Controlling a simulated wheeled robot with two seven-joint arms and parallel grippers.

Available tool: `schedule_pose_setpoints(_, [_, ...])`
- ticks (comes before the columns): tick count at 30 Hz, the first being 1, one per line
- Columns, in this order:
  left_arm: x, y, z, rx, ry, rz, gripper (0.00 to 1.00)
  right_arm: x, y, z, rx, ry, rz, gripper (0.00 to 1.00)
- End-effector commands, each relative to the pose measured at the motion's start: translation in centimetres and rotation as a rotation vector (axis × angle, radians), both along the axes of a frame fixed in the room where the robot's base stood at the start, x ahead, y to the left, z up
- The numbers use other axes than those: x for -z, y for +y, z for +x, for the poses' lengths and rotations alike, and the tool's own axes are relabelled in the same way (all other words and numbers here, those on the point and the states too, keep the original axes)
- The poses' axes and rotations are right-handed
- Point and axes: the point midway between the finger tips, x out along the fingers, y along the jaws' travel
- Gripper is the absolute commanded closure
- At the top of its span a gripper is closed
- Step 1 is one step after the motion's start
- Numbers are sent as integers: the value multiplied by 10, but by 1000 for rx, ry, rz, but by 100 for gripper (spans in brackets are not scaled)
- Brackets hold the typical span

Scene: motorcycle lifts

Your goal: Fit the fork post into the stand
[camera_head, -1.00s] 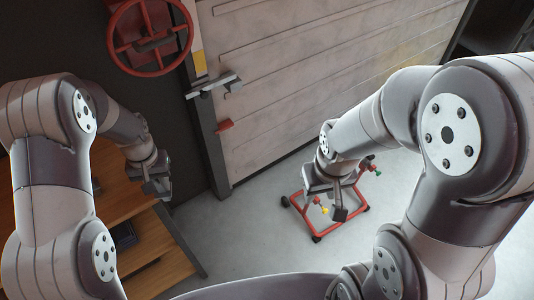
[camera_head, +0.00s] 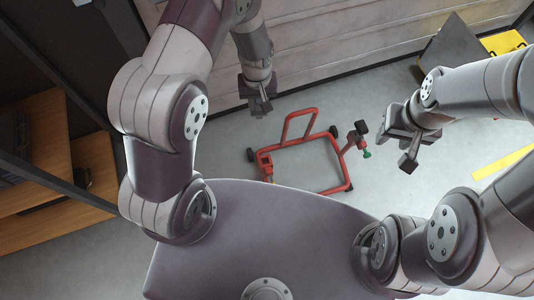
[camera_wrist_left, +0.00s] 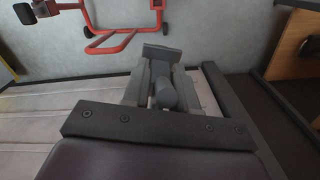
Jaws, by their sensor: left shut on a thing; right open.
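The stand (camera_head: 283,156) is a red tubular frame on small dark wheels. It stands on the floor in the middle of the head view, and part of it shows at the top of the left wrist view (camera_wrist_left: 121,43). My left gripper (camera_head: 259,104) is above and behind the stand's left side, apart from it. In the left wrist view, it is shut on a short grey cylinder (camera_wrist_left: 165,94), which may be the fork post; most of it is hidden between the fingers. My right gripper (camera_head: 404,143) is open and empty, to the right of the stand.
A pale panelled door (camera_head: 330,40) is behind the stand. A wooden shelf (camera_head: 45,130) is at the left. A dark slanted panel (camera_head: 455,50) and a yellow object (camera_head: 503,42) are at the back right.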

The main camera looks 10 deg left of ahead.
Motion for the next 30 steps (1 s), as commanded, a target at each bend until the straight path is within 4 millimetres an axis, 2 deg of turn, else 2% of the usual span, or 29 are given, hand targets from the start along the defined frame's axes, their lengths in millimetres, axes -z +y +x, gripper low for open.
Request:
schedule_pose_setpoints(1, [57, -5, -5, -23, 2, 0, 100, 50, 0, 0, 0, 0, 0, 57])
schedule_pose_setpoints(3, [97, -11, -11, -66, 1, 1, 100, 81, 0, 0, 0, 0, 0, 57])
schedule_pose_setpoints(6, [145, -18, -19, -120, 1, 0, 100, 117, 0, 0, 0, 0, 0, 57])
schedule_pose_setpoints(9, [179, -24, -26, -163, -1, 0, 100, 142, 0, 0, 0, 0, 0, 57])
schedule_pose_setpoints(13, [200, -27, -31, -197, -3, -1, 100, 157, 0, 0, 0, 0, 0, 57])
schedule_pose_setpoints(20, [208, -29, -33, -209, -4, -2, 100, 162, 0, 0, 0, -1, 0, 57])
schedule_pose_setpoints(30, [241, -28, -33, -208, -2, -1, 100, 194, 0, 0, 0, 0, 0, 57])
